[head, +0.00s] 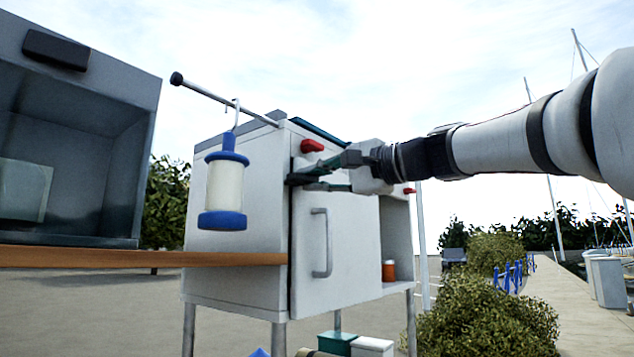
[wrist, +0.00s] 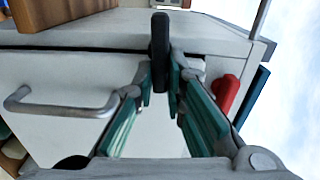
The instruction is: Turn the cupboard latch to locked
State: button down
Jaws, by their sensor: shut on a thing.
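The white cupboard (head: 235,262) stands on grey legs at centre, its door (head: 347,235) closed in the head view. The dark, elongated latch (wrist: 160,45) is upright in the wrist view, near the cupboard's edge. My gripper (head: 298,181) reaches in from the right to the door's upper left edge. In the wrist view my gripper's green-padded fingers (wrist: 161,82) are on both sides of the latch, shut on it. In the head view the fingers largely hide the latch. Whether it points to locked cannot be told.
A grey bar handle (head: 322,243) stands out from the door below my gripper. A red knob (head: 312,146) is just above the fingers. A blue-and-white lantern (head: 224,186) hangs from a rod at left. An orange jar (head: 388,270) sits in the open side shelf.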

jog(key=shift+a+f+m, duration=0.1)
jog(key=shift+m, duration=0.4)
jog(key=c, duration=1.6)
grip_release()
jog(key=shift+c, duration=0.2)
jog(key=v, duration=1.2)
